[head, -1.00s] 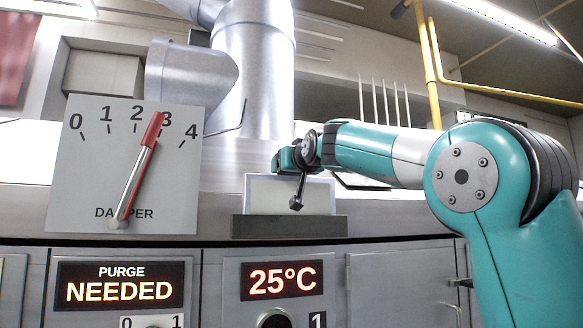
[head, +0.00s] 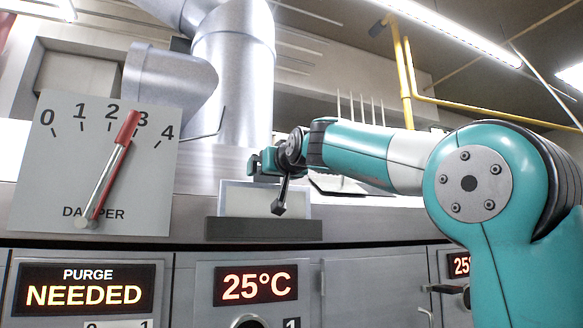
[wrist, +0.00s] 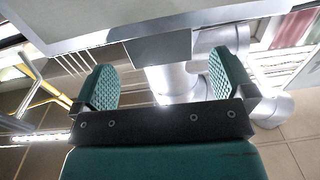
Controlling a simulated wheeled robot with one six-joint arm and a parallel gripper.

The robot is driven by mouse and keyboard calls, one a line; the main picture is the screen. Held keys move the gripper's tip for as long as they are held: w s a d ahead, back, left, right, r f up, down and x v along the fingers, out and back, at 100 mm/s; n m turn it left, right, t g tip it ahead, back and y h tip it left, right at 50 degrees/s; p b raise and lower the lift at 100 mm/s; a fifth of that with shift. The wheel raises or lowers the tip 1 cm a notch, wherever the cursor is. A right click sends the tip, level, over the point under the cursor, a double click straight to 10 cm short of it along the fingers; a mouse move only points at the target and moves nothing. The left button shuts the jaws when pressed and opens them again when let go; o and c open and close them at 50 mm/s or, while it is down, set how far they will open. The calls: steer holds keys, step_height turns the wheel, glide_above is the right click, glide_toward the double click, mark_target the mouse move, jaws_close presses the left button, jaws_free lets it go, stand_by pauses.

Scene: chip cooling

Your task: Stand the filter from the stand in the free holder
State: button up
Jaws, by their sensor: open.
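A pale, thin-framed panel (head: 290,200), which looks like the filter, stands upright in a dark grey block (head: 262,230), apparently the stand, on the ledge in the head view. My gripper (head: 262,164) is in front of or above its upper part, and the arm hides some of it. In the wrist view my gripper (wrist: 162,80) has its two green pads wide apart with nothing between them. A grey flat surface (wrist: 100,18) crosses the top of that view; I cannot tell whether it is the filter. I cannot make out the free holder.
A damper dial (head: 95,165) with a red-tipped pointer near 3 stands at the left. Below are a "PURGE NEEDED" display (head: 84,288) and a "25°C" display (head: 256,284). Thin upright rods (head: 360,108) and a metal duct (head: 232,80) rise behind the ledge.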

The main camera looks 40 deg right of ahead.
steer(key=b+v, duration=0.4)
steer(key=v, duration=0.9)
steer(key=shift+s+b, duration=0.25)
steer(key=shift+b, duration=0.05)
steer(key=w+a+f+n+g+y, duration=0.1)
steer(key=a+f+n+g+y, duration=0.1)
steer(key=a+f, duration=0.5)
steer(key=a+f+n+g+y, duration=0.2)
steer(key=f+g, duration=0.1)
steer(key=f, duration=0.9)
steer(key=w+a+f+n+g+y, duration=0.1)
steer(key=a+f+n+g+y, duration=0.15)
steer(key=a+f, duration=0.45)
steer(key=s+a+f+n+g+y, duration=0.1)
steer(key=s+a+f+g, duration=0.2)
steer(key=s+f, duration=0.7)
steer(key=s+a+f+n+g+y, duration=0.1)
steer(key=s+a+f+n+g, duration=0.1)
steer(key=s+f+g, duration=0.5)
steer(key=s+a+f, duration=0.1)
steer(key=s+f, duration=0.2)
steer(key=f, duration=0.4)
steer(key=shift+s+f, duration=0.3)
steer(key=shift+s, duration=0.05)
